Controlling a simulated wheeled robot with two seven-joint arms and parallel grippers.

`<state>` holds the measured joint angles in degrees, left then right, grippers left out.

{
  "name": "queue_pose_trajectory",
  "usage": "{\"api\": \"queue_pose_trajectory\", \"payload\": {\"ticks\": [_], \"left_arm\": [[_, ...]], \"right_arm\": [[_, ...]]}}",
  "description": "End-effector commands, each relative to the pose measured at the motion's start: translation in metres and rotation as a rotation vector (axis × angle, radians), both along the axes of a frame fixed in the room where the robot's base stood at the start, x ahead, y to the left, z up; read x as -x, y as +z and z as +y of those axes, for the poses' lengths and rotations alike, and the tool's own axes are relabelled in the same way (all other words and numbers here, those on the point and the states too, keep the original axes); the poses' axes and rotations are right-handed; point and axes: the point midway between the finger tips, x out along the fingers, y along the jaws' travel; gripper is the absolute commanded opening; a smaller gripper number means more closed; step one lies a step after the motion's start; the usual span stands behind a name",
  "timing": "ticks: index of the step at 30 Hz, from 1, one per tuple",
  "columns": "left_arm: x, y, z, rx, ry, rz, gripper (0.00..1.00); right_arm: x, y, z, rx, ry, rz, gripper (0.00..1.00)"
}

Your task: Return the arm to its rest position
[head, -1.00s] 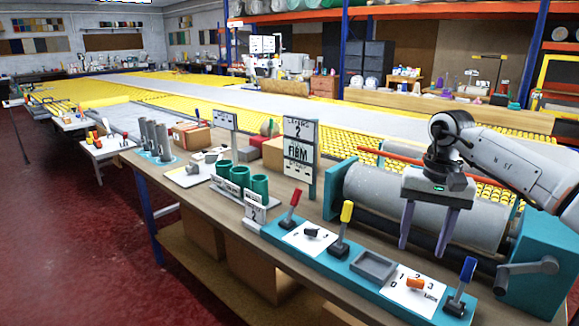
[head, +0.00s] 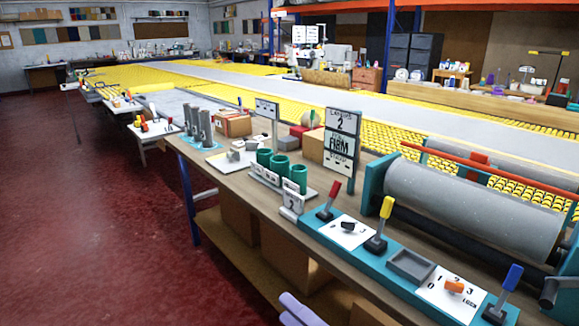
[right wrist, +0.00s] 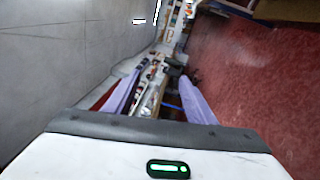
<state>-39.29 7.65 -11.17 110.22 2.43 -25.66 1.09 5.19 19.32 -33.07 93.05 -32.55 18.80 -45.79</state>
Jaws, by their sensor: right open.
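My right gripper (head: 297,310) shows only as purple fingertips at the bottom edge of the head view, low in front of the workbench (head: 225,187). The rest of that arm is out of the head view. In the right wrist view the two purple fingers of the gripper (right wrist: 158,97) stand apart with nothing held between them. My left gripper and arm are in no view.
The bench carries a teal control panel (head: 322,234) with red, yellow and blue levers, a grey roller (head: 470,210), green cups (head: 281,167) and a sign (head: 341,147). Cardboard boxes (head: 285,254) sit on its lower shelf. Red floor (head: 90,220) is clear at left.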

Motion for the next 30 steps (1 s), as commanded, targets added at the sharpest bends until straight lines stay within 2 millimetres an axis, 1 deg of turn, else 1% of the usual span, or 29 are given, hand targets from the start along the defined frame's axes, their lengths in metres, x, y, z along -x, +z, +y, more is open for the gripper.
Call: {"api": "queue_pose_trajectory", "payload": {"ticks": [1,2,3,5,6,8,9,11,12,13,15,18,19,21,30], "left_arm": [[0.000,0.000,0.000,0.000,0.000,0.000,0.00],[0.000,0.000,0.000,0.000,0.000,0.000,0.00],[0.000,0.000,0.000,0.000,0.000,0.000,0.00],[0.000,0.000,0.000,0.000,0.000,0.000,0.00],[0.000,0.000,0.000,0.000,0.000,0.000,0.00],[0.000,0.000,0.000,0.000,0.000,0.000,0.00],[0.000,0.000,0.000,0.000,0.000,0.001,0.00],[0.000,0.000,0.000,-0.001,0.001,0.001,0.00],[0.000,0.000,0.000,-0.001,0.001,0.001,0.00],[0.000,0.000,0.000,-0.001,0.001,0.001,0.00],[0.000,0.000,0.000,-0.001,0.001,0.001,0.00],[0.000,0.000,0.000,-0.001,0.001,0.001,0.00],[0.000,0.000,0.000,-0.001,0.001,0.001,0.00],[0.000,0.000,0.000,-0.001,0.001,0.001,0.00],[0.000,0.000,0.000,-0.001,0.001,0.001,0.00]], "right_arm": [[0.007,-0.023,-0.016,-0.125,-0.081,0.185,0.50],[0.011,-0.037,-0.028,-0.201,-0.133,0.296,0.50],[0.018,-0.058,-0.044,-0.304,-0.203,0.441,0.50],[0.034,-0.092,-0.068,-0.461,-0.315,0.657,0.50],[0.049,-0.115,-0.083,-0.560,-0.390,0.791,0.50],[0.074,-0.147,-0.103,-0.701,-0.497,0.972,0.50],[0.093,-0.165,-0.114,-0.785,-0.565,1.076,0.50],[0.121,-0.190,-0.128,-0.901,-0.662,1.213,0.50],[0.139,-0.203,-0.135,-0.966,-0.720,1.290,0.50],[0.151,-0.212,-0.139,-1.012,-0.760,1.340,0.50],[0.177,-0.227,-0.148,-1.097,-0.839,1.432,0.50],[0.201,-0.239,-0.154,-1.177,-0.913,1.514,0.50],[0.205,-0.242,-0.155,-1.191,-0.927,1.527,0.50],[0.211,-0.244,-0.157,-1.209,-0.945,1.544,0.50],[0.211,-0.244,-0.157,-1.209,-0.945,1.544,0.50]]}}
